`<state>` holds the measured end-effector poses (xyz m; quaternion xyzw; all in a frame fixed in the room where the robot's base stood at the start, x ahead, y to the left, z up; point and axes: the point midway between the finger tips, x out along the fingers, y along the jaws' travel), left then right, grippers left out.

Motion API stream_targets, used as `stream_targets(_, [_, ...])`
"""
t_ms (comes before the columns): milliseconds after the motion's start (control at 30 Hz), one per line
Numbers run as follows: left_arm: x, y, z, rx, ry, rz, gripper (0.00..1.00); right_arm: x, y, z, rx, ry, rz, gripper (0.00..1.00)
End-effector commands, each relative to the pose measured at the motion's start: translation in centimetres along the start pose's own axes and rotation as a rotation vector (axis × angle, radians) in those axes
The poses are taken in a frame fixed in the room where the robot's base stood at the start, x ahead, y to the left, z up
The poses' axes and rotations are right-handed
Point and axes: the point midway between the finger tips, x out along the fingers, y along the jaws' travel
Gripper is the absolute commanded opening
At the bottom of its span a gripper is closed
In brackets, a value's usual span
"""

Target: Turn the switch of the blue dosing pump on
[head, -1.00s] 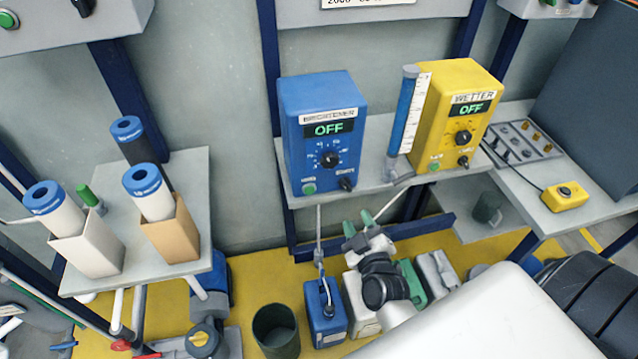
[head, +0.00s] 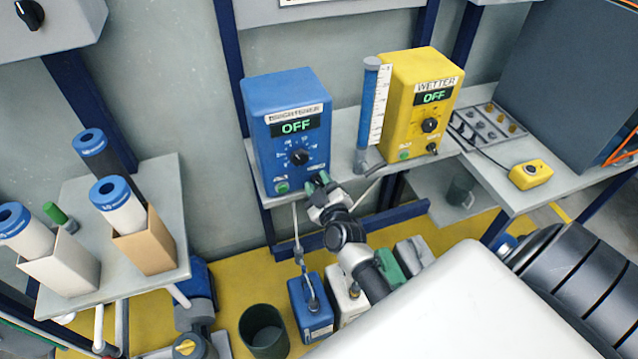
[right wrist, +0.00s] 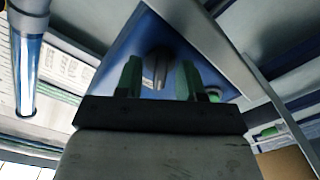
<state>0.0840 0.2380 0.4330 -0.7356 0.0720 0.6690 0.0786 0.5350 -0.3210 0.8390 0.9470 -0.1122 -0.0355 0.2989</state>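The blue dosing pump (head: 287,100), labelled BRIGHTENER, stands on a grey shelf. Its display (head: 297,127) reads OFF. A black dial (head: 299,157) is on its front, with a green button (head: 282,187) at the lower left. My left gripper is not in view.
A yellow pump (head: 410,95), labelled WETTER and showing OFF, stands to the right, with a measuring cylinder (head: 368,115) between the pumps. Canisters (head: 311,308) and a dark bucket (head: 264,330) stand below. A rack table with blue-capped filters (head: 118,205) is at the left.

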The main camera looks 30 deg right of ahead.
Motion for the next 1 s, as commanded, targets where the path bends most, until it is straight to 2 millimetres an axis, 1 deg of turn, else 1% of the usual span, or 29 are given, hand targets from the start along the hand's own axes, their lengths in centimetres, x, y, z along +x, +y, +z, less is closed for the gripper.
stream_targets(33, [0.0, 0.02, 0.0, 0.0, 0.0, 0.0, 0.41, -0.01, 0.0, 0.0, 0.0, 0.0, 0.0, 0.38])
stream_targets(67, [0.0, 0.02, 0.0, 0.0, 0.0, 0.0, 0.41, -0.02, 0.0, 0.0, 0.0, 0.0, 0.0, 0.35])
stream_targets(200, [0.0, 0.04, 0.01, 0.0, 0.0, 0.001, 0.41, -0.03, -0.01, 0.0, 0.0, 0.0, 0.0, 0.14])
stream_targets(300, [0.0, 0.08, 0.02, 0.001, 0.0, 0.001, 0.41, -0.03, -0.01, 0.0, 0.0, 0.0, 0.0, 0.0])
stream_targets(667, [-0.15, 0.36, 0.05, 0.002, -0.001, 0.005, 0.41, -0.04, 0.02, -0.03, 0.035, 0.0, -0.001, 0.0])
stream_targets(867, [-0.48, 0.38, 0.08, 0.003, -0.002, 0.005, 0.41, -0.04, 0.07, -0.07, 0.138, 0.0, -0.002, 0.0])
stream_targets(1000, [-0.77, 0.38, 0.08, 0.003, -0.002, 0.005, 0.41, -0.05, 0.12, -0.05, 0.252, -0.001, -0.002, 0.0])
